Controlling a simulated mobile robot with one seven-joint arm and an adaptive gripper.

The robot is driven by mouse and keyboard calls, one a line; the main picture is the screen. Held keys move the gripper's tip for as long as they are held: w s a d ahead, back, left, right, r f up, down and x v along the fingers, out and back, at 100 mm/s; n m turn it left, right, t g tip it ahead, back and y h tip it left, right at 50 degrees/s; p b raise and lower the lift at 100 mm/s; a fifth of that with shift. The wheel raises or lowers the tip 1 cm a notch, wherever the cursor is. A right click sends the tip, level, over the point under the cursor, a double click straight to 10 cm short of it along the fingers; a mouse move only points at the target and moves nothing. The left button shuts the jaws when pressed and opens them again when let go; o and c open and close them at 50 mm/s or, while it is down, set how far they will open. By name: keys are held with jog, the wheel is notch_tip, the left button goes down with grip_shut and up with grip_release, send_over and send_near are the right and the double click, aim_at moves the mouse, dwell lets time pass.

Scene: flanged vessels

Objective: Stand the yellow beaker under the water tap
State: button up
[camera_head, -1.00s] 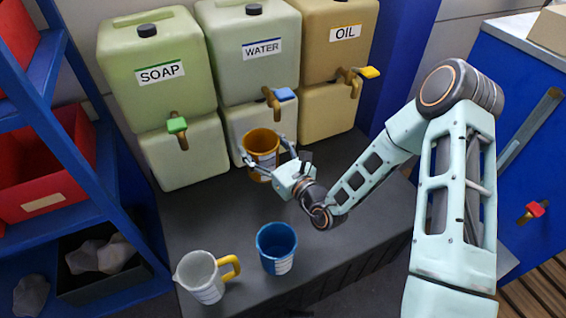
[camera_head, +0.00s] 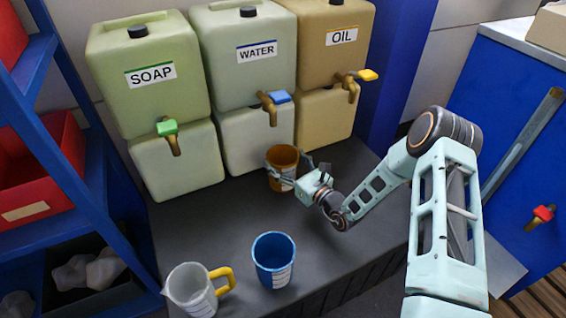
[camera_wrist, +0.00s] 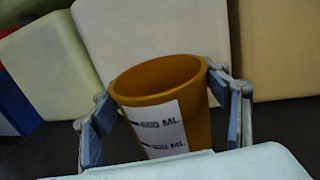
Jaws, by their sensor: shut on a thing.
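The yellow beaker (camera_head: 283,158), orange-yellow with a white scale label, is upright in front of the lower water block. My gripper (camera_head: 289,168) is shut on it from the front right, one finger on each side. In the wrist view the beaker (camera_wrist: 170,95) sits between both fingers, its mouth open upward. The water tap (camera_head: 272,107) has a blue handle and its spout points down, above and slightly left of the beaker in the head view. I cannot tell whether the beaker's base touches the dark bench.
The soap tap (camera_head: 170,135) is to the left and the oil tap (camera_head: 353,85) to the right. A blue beaker (camera_head: 274,262) and a clear jug with a yellow handle (camera_head: 193,292) stand at the bench (camera_head: 225,225) front. A blue shelf (camera_head: 75,165) is at left.

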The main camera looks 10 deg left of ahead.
jog(key=shift+f, duration=0.25)
jog(key=o, duration=1.7)
jog(key=shift+r, duration=0.15)
jog(key=shift+s+d, duration=0.15)
jog(key=shift+d, duration=0.15)
jog(key=p+v, duration=0.2)
jog(key=v, duration=0.9)
jog(key=shift+s+d, duration=0.1)
jog(key=shift+s, duration=0.1)
